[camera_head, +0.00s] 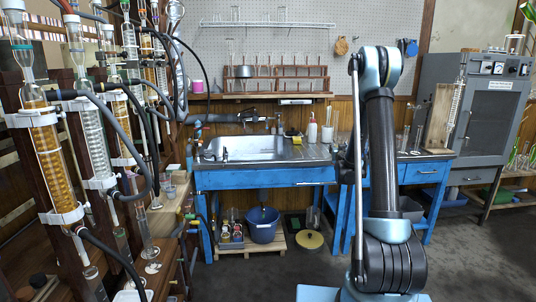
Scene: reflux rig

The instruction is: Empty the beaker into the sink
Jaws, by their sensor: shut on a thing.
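The sink (245,150) is a steel basin set in a blue bench against the back wall. Its basin looks empty from here. My arm stands in the right middle of the view and hides part of the bench. My gripper cannot be made out in this view, so what it holds is hidden. I cannot tell which vessel is the beaker. A small clear glass vessel (169,190) stands on the wooden bench at the left.
Glass columns (52,160) with hoses crowd the left side. A blue bucket (262,224) stands on a pallet under the sink. A wooden rack (288,78) of glassware sits on the wall shelf. A grey oven (490,110) is at the right. A soap bottle (312,131) stands beside the sink.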

